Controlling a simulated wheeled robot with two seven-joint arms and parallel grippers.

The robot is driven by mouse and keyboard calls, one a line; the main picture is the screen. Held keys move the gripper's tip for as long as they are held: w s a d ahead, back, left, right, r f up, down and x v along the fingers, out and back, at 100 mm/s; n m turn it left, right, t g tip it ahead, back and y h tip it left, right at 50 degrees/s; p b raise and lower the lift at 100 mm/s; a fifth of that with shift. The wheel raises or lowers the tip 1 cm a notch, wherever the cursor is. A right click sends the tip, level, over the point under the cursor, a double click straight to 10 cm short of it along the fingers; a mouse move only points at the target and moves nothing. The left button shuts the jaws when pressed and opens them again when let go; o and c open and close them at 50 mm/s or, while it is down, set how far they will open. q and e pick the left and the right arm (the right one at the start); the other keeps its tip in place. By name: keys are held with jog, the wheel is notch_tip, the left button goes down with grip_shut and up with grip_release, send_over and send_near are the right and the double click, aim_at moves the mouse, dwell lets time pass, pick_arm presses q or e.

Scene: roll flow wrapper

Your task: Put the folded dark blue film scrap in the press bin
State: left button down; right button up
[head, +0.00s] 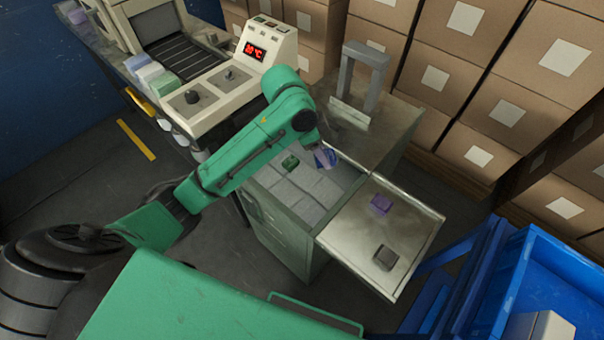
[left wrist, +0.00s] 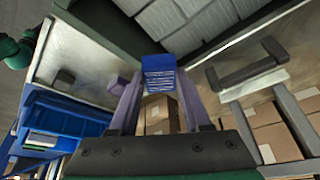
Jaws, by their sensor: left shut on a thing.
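The folded dark blue film scrap (head: 327,159) is in my left gripper (head: 320,153). In the left wrist view the scrap (left wrist: 158,72) sits between the two fingertips, and the left gripper (left wrist: 158,88) is shut on it. The press bin (head: 318,198) is the grey-green cabinet with an open top, lined with pale grey blocks. In the head view the scrap appears over the bin's right part, near the edge of the metal top; its exact height cannot be told. A green folded scrap (head: 290,162) lies in the bin. My right gripper is not in view.
A metal side shelf (head: 345,238) holds a purple scrap (head: 381,203) and a dark grey scrap (head: 386,257). A grey upright handle (head: 375,80) stands behind the opening. The wrapper machine (head: 225,90) is at the upper left, a blue crate (head: 560,275) at the lower right, stacked cartons (head: 450,65) behind.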

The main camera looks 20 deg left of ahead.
pick_arm(q)
jog(key=a+r+m, duration=0.1)
jog(key=a, duration=0.2)
jog(key=b, duration=0.1)
send_near(315, 192)
jog(key=shift+m+g, duration=0.3)
jog(key=x, duration=0.6)
jog(key=shift+w+a, duration=0.1)
jog(key=shift+w, duration=0.25)
jog(key=shift+f, duration=0.1)
jog(key=shift+c, duration=1.8)
grip_release()
